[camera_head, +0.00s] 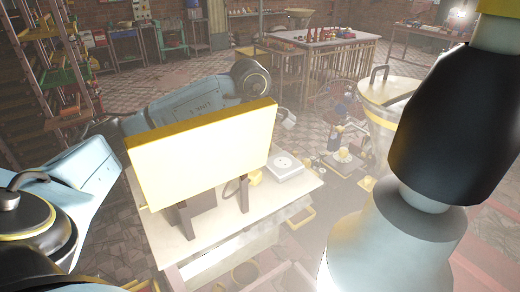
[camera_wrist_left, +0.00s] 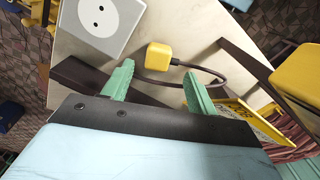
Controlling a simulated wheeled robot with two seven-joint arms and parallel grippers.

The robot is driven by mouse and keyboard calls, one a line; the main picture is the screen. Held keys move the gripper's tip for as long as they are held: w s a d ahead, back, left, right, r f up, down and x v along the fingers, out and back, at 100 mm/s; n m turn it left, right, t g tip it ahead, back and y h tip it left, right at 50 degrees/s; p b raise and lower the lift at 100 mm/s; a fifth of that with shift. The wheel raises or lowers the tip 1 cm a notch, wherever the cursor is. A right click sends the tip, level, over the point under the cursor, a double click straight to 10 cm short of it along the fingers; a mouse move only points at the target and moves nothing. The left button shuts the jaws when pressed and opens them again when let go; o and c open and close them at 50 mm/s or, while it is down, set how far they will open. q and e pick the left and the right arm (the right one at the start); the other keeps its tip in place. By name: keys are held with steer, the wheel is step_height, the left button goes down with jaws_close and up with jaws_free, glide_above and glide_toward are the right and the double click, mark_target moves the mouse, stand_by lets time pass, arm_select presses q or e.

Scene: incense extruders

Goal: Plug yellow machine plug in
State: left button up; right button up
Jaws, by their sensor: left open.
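The yellow plug (camera_wrist_left: 158,55) lies on the pale tabletop in the left wrist view, with a dark cable curving off to its right. My left gripper (camera_wrist_left: 157,72) has green fingers spread apart, empty, with the plug just beyond and between the fingertips. In the head view its fingers are hidden. My right gripper is out of view.
The yellow machine stands on dark legs on the pale table (camera_head: 305,183) and blocks part of the head view. A large lidded container (camera_head: 388,92) stands behind, partly covered by my right arm. A work table (camera_head: 320,38) stands farther back.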

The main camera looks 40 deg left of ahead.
mark_target(253, 174)
arm_select(q)
steer(key=shift+s+d+f, duration=0.1)
steer(key=shift+d+f, duration=0.1)
steer(key=shift+f, duration=1.65)
steer(key=shift+c, duration=0.5)
steer(key=c, duration=0.9)
step_height(253, 174, up, 10)
steer(key=shift+a, duration=0.1)
steer(key=w+d+m+p, duration=0.1)
steer(key=w+p, duration=0.2)
steer(key=p, duration=0.1)
steer(key=w+d+m+p, duration=0.1)
steer(key=w+m+p, duration=0.1)
steer(key=p, duration=0.3)
steer(key=w+d+m+p, duration=0.1)
steer(key=w+p, duration=0.2)
steer(key=p, duration=0.1)
steer(key=shift+w+d+f, duration=0.1)
steer(key=shift+w+f, duration=0.05)
steer(key=shift+w, duration=0.2)
